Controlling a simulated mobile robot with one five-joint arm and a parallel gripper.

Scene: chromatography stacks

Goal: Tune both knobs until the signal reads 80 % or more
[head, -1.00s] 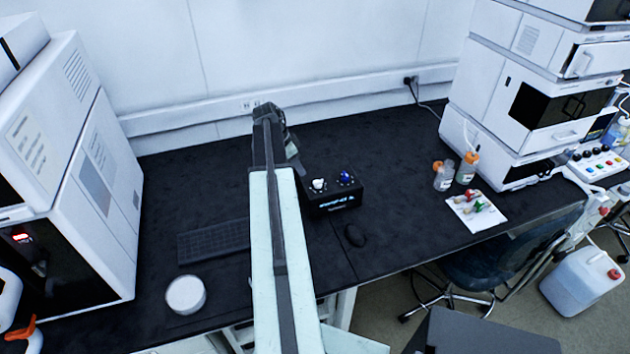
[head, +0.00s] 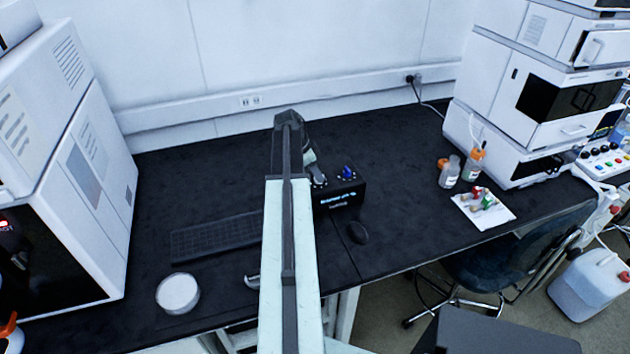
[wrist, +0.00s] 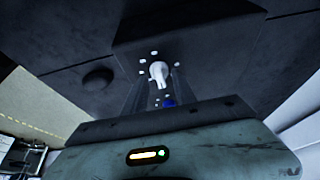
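The black box (head: 352,202) stands on the bench with a lit display (head: 338,198) on its front; the reading is too small to make out. The blue knob (head: 347,173) is on its top right and is clear of my gripper in the head view.
A mouse (head: 357,232) lies in front of the box and a keyboard (head: 215,237) to the left. A white round container (head: 178,293) is at the front left. Bottles (head: 462,168) and a white sheet with small items (head: 483,214) are to the right. Bench behind the box is clear.

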